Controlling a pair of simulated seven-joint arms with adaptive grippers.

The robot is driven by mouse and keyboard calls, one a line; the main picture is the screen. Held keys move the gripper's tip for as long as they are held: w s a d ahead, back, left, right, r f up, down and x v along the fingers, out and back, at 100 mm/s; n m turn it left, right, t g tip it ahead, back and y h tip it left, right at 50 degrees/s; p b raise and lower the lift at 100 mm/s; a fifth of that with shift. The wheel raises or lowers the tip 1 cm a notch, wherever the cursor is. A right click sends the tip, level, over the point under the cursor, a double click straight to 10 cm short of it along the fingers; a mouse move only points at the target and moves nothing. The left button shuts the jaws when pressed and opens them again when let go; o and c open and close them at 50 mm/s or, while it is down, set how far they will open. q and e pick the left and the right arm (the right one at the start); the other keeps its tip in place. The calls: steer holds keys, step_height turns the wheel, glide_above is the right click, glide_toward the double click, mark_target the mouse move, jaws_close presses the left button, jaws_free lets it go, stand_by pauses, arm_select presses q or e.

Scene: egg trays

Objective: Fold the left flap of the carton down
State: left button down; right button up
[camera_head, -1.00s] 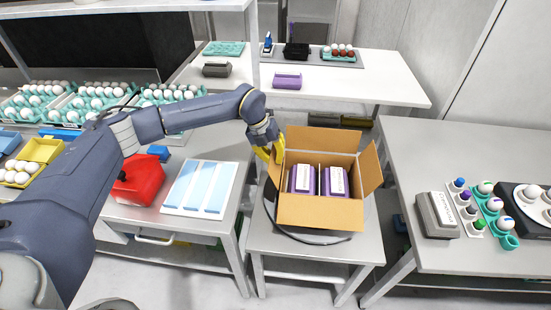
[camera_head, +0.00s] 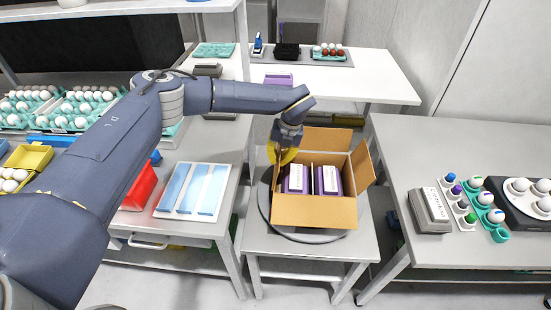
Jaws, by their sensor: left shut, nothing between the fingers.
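The open cardboard carton (camera_head: 316,212) stands on the small middle table. Two purple-and-white packs (camera_head: 297,180) sit upright inside it, side by side. Its back flap (camera_head: 328,139) and right flap (camera_head: 362,164) stand up and lean outward. My left gripper (camera_head: 282,158), with yellow fingers, is shut and empty at the carton's back left corner, pointing down. The fingers overlap the top of the left side, so the left flap is largely hidden. I cannot tell its angle or whether the fingers touch it. My right gripper is not in view.
A round grey disc (camera_head: 268,212) lies under the carton. The left bench holds a white tray with blue strips (camera_head: 194,190) and a red bin (camera_head: 139,187). The right bench holds a grey box (camera_head: 430,211) and egg holders. The middle table's front is clear.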

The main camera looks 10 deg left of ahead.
arm_select(q)
steer(key=shift+d+f, duration=0.1)
stand_by(0.5)
steer(key=c, duration=1.6)
jaws_free()
steer(key=shift+c, duration=0.2)
steer(key=v, duration=1.2)
steer(key=shift+d, duration=0.2)
steer(key=shift+w, duration=0.1)
